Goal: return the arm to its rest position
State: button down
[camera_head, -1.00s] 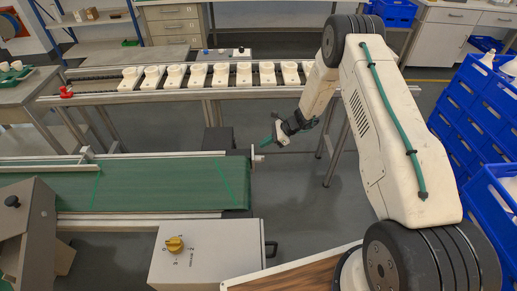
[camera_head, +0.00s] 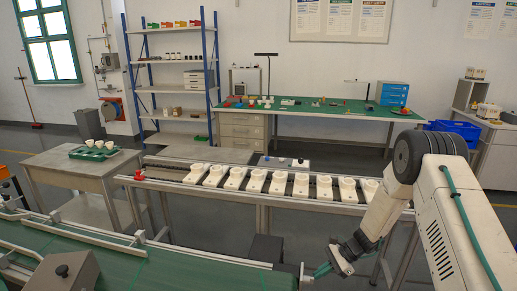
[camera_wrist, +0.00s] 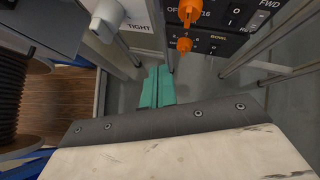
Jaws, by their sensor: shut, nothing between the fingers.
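My gripper (camera_head: 322,270) hangs at the lower right in the head view, at the end of my white arm. Its green fingers point left and down, close to the right end of the green conveyor belt (camera_head: 180,272). In the wrist view the two green fingers of my gripper (camera_wrist: 157,88) lie side by side with nothing between them, so it is shut and empty. No object touches it that I can see.
A rail with several white sockets (camera_head: 255,180) runs behind my arm. A steel table (camera_head: 70,172) with a green tray stands left. A green-topped bench (camera_head: 320,108) and blue shelf (camera_head: 170,88) stand at the back.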

jog(key=s+r+n+g+h, duration=0.1)
jog(key=s+r+n, duration=0.3)
jog(key=r, duration=0.5)
jog(key=s+d+r+n+g+h, duration=0.1)
jog(key=s+r+n+h, duration=0.15)
jog(key=s+r, duration=0.5)
jog(key=s+r+n+g+h, duration=0.1)
jog(key=s+r+n, duration=0.35)
jog(key=r, duration=0.55)
jog(key=s+d+r+n+t+h, duration=0.1)
jog(key=s+r+n+t+h, duration=0.1)
jog(key=s+r, duration=0.6)
jog(key=s+d+r+n+t+h, duration=0.1)
jog(key=s+r+n+t+h, duration=0.1)
jog(key=s+r, duration=0.5)
jog(key=s+t+h, duration=0.1)
jog(key=s, duration=0.5)
jog(key=shift+s+d+r+n+t, duration=0.15)
jog(key=shift+d+r+n+t, duration=0.15)
jog(key=shift+d+r+n, duration=0.1)
jog(key=shift+a, duration=0.1)
